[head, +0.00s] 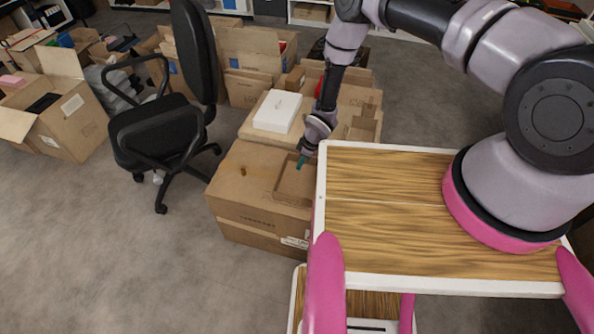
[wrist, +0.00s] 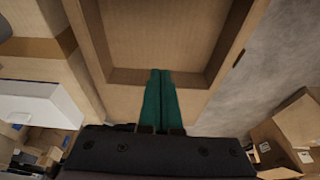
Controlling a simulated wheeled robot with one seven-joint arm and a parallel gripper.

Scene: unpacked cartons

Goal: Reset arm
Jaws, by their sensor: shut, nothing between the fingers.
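My arm reaches from my wooden-topped base out and down to the left in the head view. My gripper (head: 301,161) points down over a closed-sided cardboard carton (head: 250,185) just left of my base. In the wrist view the two green fingers of my gripper (wrist: 160,75) lie side by side, shut and empty. They are over a shallow recess in the carton's top (wrist: 160,35). Whether the tips touch the cardboard I cannot tell.
A white box (head: 278,111) lies on cartons behind my gripper. A black office chair (head: 170,120) stands to the left. More cartons (head: 255,55) are stacked behind, and an open carton (head: 55,110) stands at far left. The grey floor (head: 100,240) at front left is clear.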

